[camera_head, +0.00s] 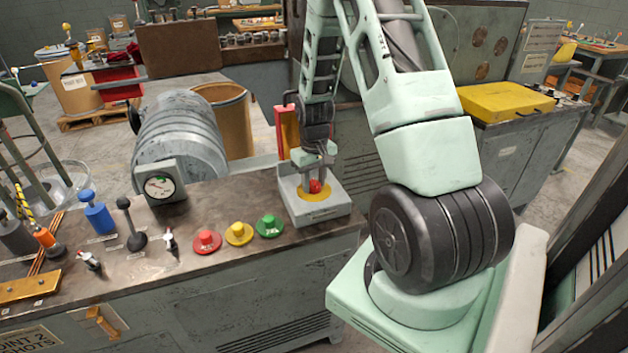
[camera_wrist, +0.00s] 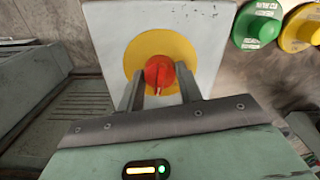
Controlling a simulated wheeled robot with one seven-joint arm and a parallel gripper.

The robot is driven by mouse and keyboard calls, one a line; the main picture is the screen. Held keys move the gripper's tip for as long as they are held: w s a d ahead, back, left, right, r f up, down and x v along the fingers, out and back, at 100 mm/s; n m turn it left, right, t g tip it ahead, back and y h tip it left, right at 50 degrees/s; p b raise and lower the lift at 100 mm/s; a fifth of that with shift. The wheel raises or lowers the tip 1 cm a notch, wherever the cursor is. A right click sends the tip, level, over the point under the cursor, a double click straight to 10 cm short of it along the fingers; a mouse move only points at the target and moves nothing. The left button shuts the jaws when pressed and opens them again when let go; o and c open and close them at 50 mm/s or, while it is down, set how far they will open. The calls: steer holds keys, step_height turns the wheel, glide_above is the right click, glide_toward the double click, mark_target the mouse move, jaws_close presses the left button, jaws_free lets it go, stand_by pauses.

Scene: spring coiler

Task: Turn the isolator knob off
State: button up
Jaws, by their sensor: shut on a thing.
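The isolator knob (camera_head: 315,186) is red and sits on a yellow disc on top of a grey box (camera_head: 317,213) at the right end of the bench top. In the wrist view the red knob (camera_wrist: 159,74) shows a pale line running roughly along the picture's vertical, in the middle of the yellow disc (camera_wrist: 140,50). My gripper (camera_head: 314,180) reaches down onto the knob from above. In the wrist view its two fingers (camera_wrist: 160,88) stand on either side of the knob and are shut on it. The fingertips' contact is partly hidden by the knob.
Green (camera_head: 269,226), yellow (camera_head: 239,233) and red (camera_head: 206,242) push buttons stand left of the box. A dial gauge (camera_head: 160,186), a black lever (camera_head: 131,225) and a blue-handled part (camera_head: 95,212) stand further left. A coiled drum (camera_head: 181,138) lies behind the bench.

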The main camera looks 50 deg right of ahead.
steer(key=n+p, duration=0.1)
steer(key=n, duration=0.4)
steer(key=shift+r+n+p, duration=0.15)
steer(key=shift+n+p, duration=0.15)
steer(key=shift+p, duration=0.1)
steer(key=n+p, duration=0.2)
steer(key=n, duration=0.3)
steer(key=shift+n, duration=0.3)
steer(key=o, duration=1)
